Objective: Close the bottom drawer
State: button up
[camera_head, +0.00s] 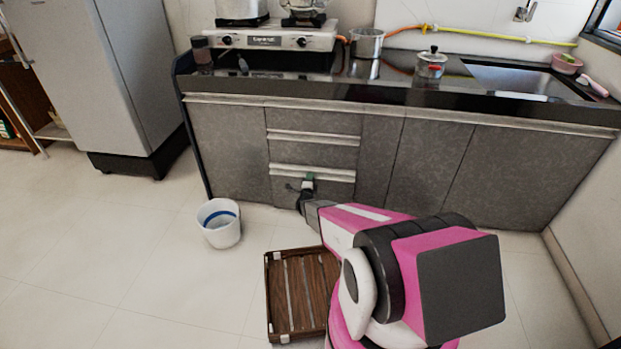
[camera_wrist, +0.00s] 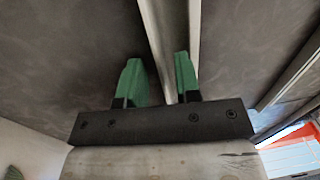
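The bottom drawer (camera_head: 336,190) is the lowest grey drawer front in the stack under the counter, with a pale metal handle strip along its top edge. Whether it stands slightly out or flush is hard to tell. My gripper (camera_head: 308,183) is at the left-middle of this drawer front, by the handle strip. In the wrist view, my gripper's (camera_wrist: 160,80) two green fingertips stand apart, with a pale metal strip (camera_wrist: 158,35) running between them and close to the right finger. Contact with the strip cannot be made out.
A white bucket (camera_head: 219,228) stands on the floor left of my arm. A brown slatted wooden rack (camera_head: 292,300) lies on the floor beside my base. Grey cabinet doors (camera_head: 425,160) flank the drawers on the right. Open tile floor (camera_head: 100,255) lies to the left.

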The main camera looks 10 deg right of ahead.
jog(key=shift+c, duration=0.3)
grip_shut()
jog(key=shift+x, duration=1.6)
jog(key=shift+o, duration=0.3)
grip_release()
jog(key=shift+f, duration=0.2)
jog(key=shift+s+f, duration=0.1)
jog(key=shift+s, duration=0.05)
